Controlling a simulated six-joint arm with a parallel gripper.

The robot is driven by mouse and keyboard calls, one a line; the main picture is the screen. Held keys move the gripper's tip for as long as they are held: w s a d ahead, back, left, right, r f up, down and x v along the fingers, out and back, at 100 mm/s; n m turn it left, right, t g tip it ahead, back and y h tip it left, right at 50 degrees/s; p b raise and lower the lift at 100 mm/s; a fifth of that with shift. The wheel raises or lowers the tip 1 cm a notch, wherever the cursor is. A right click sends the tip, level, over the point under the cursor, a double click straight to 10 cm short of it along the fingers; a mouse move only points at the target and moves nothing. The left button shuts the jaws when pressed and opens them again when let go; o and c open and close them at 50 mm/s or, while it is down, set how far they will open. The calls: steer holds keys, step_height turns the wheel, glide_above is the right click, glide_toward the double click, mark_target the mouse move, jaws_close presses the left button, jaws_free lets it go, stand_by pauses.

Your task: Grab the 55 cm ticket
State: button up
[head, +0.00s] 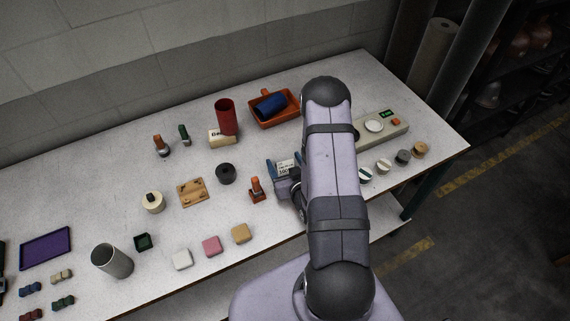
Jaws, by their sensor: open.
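My gripper (285,171) is at the middle of the table, just left of my arm, with blue fingers apart. A small white ticket with dark print (285,167) shows between the fingers. Its print is too small to read surely, so I cannot tell whether it is the 55 cm one. I cannot tell whether the fingers touch it. Part of the gripper and what stands behind my arm are hidden.
An orange-handled stamp (256,190) stands close left of my gripper. An orange tray (290,118) holding a blue roll, a red cup (226,117) and a cream block (220,142) stand behind. A scale (392,129) and several small knobs are at right.

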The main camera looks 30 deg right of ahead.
mark_target(285, 161)
steer(key=c, duration=1.1)
steer(key=shift+r, duration=0.2)
steer(key=shift+r+b, duration=0.5)
steer(key=shift+r, duration=3.15)
steer(key=shift+r+p, duration=0.55)
steer(key=shift+r, duration=0.65)
